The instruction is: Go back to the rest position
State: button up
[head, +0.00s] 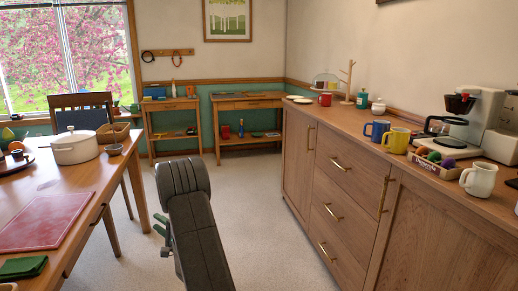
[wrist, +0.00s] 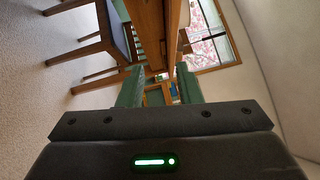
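My gripper (wrist: 158,88) shows in the wrist view with its two green fingers apart and nothing between them. In the head view, my dark arm rises in the middle over the open floor. The green fingertips (head: 160,230) show just left of it, and the rest of the gripper is hidden behind the arm. The gripper is in the aisle between the table (head: 88,172) on the left and the wooden cabinet (head: 345,190) on the right, apart from both. The wrist view is turned on its side.
The table holds a white pot (head: 74,149) and a red mat (head: 45,222). A chair (head: 80,105) stands behind it. Two low wooden tables stand at the back wall. The floor (head: 262,215) between is clear.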

jog(key=shift+v, duration=1.8)
